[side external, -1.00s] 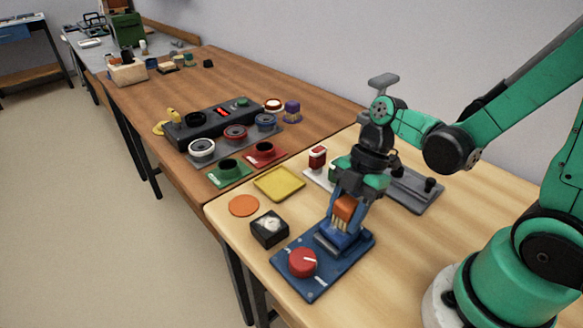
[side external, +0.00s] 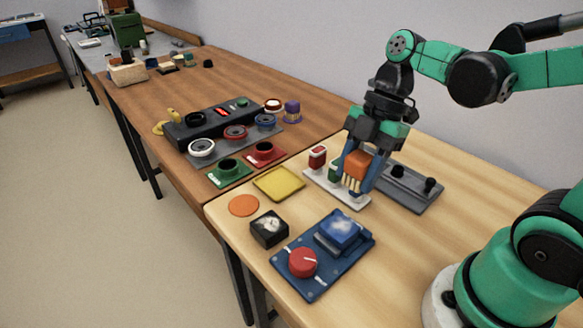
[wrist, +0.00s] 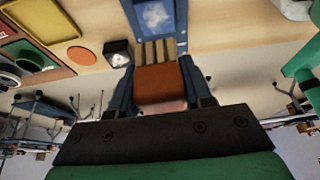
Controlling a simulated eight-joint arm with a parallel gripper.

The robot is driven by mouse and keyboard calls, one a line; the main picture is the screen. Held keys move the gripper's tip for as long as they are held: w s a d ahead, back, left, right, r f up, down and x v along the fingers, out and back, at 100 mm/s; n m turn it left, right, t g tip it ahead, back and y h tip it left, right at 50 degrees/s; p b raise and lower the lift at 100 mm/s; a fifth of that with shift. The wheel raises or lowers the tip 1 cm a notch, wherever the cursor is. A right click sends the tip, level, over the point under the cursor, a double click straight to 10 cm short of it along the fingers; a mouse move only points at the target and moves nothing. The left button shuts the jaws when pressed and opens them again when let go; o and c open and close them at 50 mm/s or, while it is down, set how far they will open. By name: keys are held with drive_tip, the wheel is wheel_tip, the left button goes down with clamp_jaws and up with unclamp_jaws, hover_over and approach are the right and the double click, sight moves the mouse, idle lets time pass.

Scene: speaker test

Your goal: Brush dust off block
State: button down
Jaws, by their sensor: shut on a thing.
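My gripper (side external: 358,174) is shut on a brush (side external: 357,164) with an orange handle and pale bristles pointing down. The brush is above or at the right end of a white rack (side external: 322,180); I cannot tell whether it touches it. A blue block (side external: 342,226) sits on a dark blue plate (side external: 318,268), with a whitish dusty patch on its top. My gripper is behind the block and apart from it. In the wrist view, the brush (wrist: 160,84) lies between my fingers, and the block (wrist: 155,15) with its pale patch shows beyond the bristles.
The plate also carries a red knob (side external: 302,262). A black gauge box (side external: 269,229), an orange disc (side external: 243,205) and a yellow tray (side external: 279,184) lie to its left. The rack holds red (side external: 317,157) and green (side external: 334,170) items. A grey fixture (side external: 407,187) stands close on the right.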

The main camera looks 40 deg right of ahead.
sight(338, 227)
idle(0.5)
drive_tip(key=shift+w+f, duration=0.1)
drive_tip(key=shift+f, duration=3.9)
drive_tip(key=shift+a, duration=1.85)
drive_tip(key=shift+a+f, duration=0.1)
drive_tip(key=shift+d, duration=1.6)
drive_tip(key=shift+a+v, duration=0.2)
drive_tip(key=shift+v, duration=1.3)
drive_tip(key=shift+r, duration=2.6)
